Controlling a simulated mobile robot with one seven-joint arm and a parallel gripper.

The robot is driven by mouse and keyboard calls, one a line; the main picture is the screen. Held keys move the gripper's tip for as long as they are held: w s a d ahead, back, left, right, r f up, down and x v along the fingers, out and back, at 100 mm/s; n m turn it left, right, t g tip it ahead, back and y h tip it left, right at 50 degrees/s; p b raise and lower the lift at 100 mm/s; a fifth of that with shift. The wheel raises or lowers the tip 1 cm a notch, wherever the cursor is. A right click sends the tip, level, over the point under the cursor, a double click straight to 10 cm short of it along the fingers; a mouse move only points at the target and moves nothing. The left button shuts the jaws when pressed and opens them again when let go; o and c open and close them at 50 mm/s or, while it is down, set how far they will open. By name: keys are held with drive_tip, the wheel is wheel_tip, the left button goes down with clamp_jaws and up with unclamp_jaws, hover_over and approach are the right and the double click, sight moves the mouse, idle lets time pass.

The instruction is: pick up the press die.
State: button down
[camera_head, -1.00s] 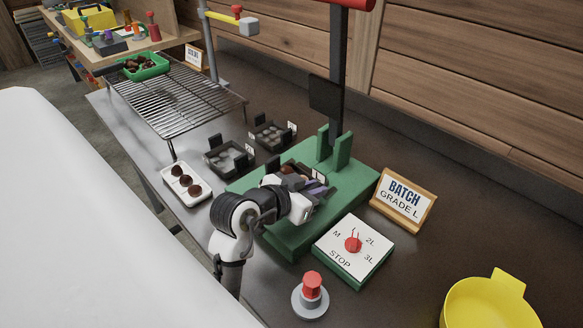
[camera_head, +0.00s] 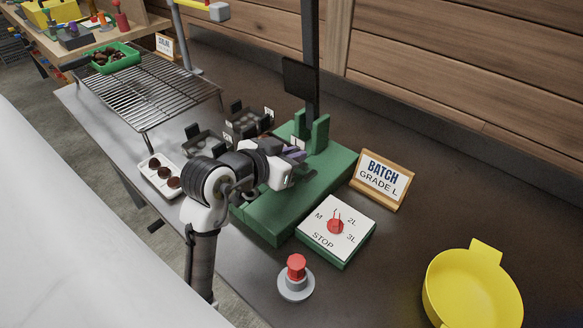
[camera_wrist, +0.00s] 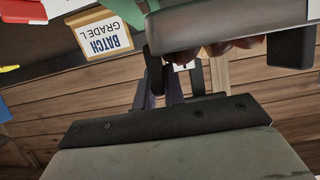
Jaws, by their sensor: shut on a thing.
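The press die is a dark grey tray with brown chestnuts in it and a small white tag. It fills the upper right of the wrist view (camera_wrist: 225,22), close to the camera. In the head view only its tag (camera_head: 298,142) and a little of its far part show behind my wrist. My gripper (camera_head: 296,158) is shut on the die, and its purplish fingers also show in the wrist view (camera_wrist: 165,92). The die appears held slightly above the green press base (camera_head: 300,205), below the press column. The gap under it is hidden.
Two similar dark dies (camera_head: 205,143) stand left of the press. A white tray of chestnuts (camera_head: 160,178) and a wire rack (camera_head: 150,95) lie further left. A dial box (camera_head: 335,230), red button (camera_head: 296,268), batch sign (camera_head: 382,180) and yellow bowl (camera_head: 470,290) stand nearer right.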

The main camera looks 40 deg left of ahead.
wheel_tip(320, 180, up, 15)
idle(0.3)
drive_tip(key=c, duration=2)
unclamp_jaws()
clamp_jaws()
drive_tip(key=shift+f, duration=0.1)
